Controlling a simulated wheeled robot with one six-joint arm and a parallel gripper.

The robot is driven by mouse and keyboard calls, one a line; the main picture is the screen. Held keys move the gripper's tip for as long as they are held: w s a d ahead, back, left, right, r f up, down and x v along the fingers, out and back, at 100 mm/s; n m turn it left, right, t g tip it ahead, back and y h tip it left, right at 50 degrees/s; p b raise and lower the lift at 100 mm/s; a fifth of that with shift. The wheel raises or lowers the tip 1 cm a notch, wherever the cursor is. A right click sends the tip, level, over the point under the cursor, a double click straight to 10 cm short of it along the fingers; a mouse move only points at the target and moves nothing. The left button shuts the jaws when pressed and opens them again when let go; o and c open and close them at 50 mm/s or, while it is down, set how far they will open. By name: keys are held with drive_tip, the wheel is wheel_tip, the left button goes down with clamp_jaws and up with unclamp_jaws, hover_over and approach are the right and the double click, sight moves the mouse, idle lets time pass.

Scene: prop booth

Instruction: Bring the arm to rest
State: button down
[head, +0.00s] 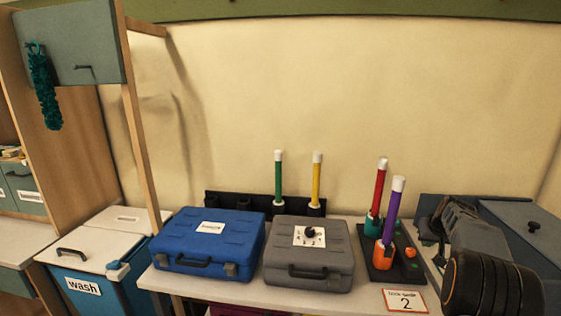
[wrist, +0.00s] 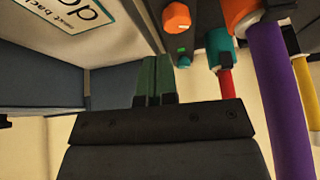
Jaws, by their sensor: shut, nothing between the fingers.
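My gripper (wrist: 155,62) shows in the wrist view as two green fingers side by side, shut with nothing between them. In the head view my dark arm is at the right edge, over the right end of the table. The gripper's fingers cannot be made out clearly there. In the wrist view the scene appears upside down. A purple stick (wrist: 280,105) and a red stick (wrist: 226,83) are to the right of the fingers, apart from them.
The purple stick (head: 392,210) and red stick (head: 379,187) stand in a black base (head: 382,272) left of my arm. A grey case (head: 308,262) and blue case (head: 208,243) lie further left on the table. A blue-grey box (head: 525,245) is at the right. A numbered card (head: 405,300) lies in front.

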drive_tip(key=shift+m+g+y, duration=0.3)
drive_tip(key=shift+m+g, duration=0.2)
drive_tip(key=shift+g, duration=0.2)
drive_tip(key=s+f, duration=0.1)
drive_tip(key=s+a+f, duration=0.1)
drive_tip(key=s+f, duration=0.1)
drive_tip(key=f, duration=0.1)
drive_tip(key=shift+a, duration=0.3)
drive_tip(key=s+a+r+n+p, duration=0.1)
drive_tip(key=s+a+r+p, duration=0.2)
drive_tip(key=s+a, duration=1)
drive_tip(key=s+a+r+n+p, duration=0.2)
drive_tip(key=s+a+r, duration=0.5)
drive_tip(key=s+a, duration=0.6)
drive_tip(key=shift+a+r+g+p, duration=0.3)
drive_tip(key=shift+a+p, duration=0.35)
drive_tip(key=shift+a, duration=0.3)
drive_tip(key=shift+s, duration=0.1)
